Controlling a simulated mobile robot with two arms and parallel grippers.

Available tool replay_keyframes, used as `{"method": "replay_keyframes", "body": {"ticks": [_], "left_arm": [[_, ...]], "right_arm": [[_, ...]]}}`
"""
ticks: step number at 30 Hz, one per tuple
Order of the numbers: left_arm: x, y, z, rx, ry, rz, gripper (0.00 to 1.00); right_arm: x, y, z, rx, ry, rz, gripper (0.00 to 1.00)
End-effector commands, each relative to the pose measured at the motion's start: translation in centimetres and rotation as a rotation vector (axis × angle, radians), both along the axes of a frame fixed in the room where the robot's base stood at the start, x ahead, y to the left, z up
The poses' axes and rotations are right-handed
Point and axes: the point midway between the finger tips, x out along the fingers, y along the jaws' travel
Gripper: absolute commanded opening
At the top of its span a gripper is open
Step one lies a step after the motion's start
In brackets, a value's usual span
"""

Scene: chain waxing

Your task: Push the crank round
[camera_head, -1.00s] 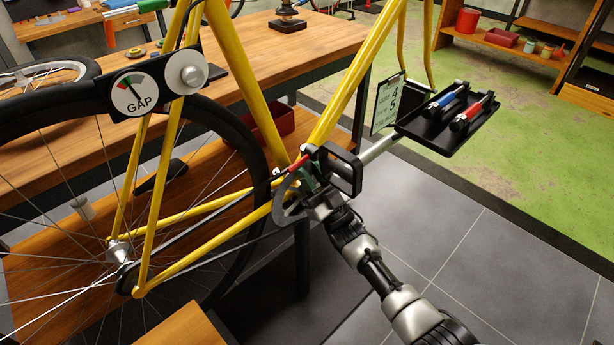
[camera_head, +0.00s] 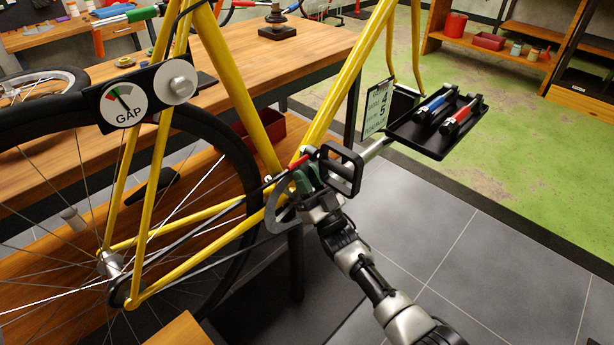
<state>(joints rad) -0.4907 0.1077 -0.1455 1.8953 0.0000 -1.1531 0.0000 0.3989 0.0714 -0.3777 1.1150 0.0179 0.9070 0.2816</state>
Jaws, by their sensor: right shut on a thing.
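The yellow bicycle frame (camera_head: 228,72) stands at the middle left, with its rear wheel hub (camera_head: 111,262) low on the left. The grey chainring (camera_head: 277,210) sits at the bottom bracket, with the chain running back to the hub. A black pedal (camera_head: 344,168) shows just right of the chainring. My right gripper (camera_head: 308,186) comes up from the lower right and is shut at the crank, just below the pedal. The gripper and pedal hide most of the crank arm, and its exact angle cannot be told. My left gripper is not in view.
A gauge marked GAP (camera_head: 124,104) is fixed near the seat stays. A black tray (camera_head: 428,143) holds a blue and a red tool beside a number card (camera_head: 376,108). A wooden bench (camera_head: 290,62) stands behind the bicycle. The grey floor (camera_head: 480,265) at right is clear.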

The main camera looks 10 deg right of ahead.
Motion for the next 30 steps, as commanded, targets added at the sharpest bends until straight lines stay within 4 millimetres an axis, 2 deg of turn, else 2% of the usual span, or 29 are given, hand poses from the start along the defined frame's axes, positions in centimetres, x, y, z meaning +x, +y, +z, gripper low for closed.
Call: {"method": "replay_keyframes", "body": {"ticks": [1,2,6,17,22,30], "left_arm": [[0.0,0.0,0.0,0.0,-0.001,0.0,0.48],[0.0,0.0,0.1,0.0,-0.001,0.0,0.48],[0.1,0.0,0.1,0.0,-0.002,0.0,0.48],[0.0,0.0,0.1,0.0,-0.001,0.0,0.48],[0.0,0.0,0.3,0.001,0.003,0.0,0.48],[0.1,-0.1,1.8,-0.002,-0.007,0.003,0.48]], "right_arm": [[0.0,0.0,0.1,0.0,0.0,0.0,0.0],[0.0,0.0,0.1,0.0,0.0,0.0,0.28],[0.0,0.0,0.0,0.0,0.0,0.0,0.48],[-0.4,-0.2,-0.5,-0.001,0.001,0.0,0.48],[-2.1,-1.2,-2.6,-0.003,0.003,-0.001,0.48],[-5.3,-3.0,-6.2,-0.002,0.002,-0.001,0.48]]}}
